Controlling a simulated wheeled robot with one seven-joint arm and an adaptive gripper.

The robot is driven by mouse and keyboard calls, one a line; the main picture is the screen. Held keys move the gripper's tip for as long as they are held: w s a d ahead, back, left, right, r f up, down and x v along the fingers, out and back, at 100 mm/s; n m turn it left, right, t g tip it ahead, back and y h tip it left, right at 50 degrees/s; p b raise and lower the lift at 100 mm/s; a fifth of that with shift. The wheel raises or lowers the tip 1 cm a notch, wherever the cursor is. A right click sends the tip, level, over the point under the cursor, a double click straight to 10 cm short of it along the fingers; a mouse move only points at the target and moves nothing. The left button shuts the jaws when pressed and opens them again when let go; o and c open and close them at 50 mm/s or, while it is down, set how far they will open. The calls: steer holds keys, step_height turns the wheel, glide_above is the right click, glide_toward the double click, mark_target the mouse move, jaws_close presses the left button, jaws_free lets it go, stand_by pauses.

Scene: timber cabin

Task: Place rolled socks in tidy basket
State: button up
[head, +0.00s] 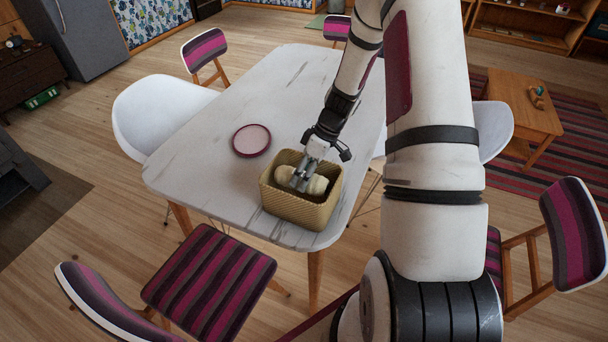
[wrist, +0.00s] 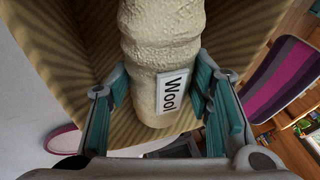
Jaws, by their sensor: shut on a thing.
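The rolled socks (wrist: 165,60) are a cream, fuzzy bundle with a white label reading "Wool". My gripper (wrist: 160,95) has its teal-padded fingers on both sides of the bundle and is shut on it. In the head view, my gripper (head: 301,178) reaches down into the tidy basket (head: 296,207), a tan woven box on the near part of the white table. The socks (head: 318,185) are inside the basket opening, below or about level with the rim. Whether they touch the basket floor is hidden. Basket walls (wrist: 88,60) surround the socks in the wrist view.
A round pink plate with a dark red rim (head: 251,140) lies on the marble-patterned table (head: 205,165), left of the basket. The table's near edge is close to the basket. Striped chairs (head: 208,280) and a white chair (head: 160,112) stand around the table.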

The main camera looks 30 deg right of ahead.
steer(key=shift+f, duration=0.1)
steer(key=shift+f, duration=0.35)
steer(key=shift+f, duration=0.15)
steer(key=o, duration=1.2)
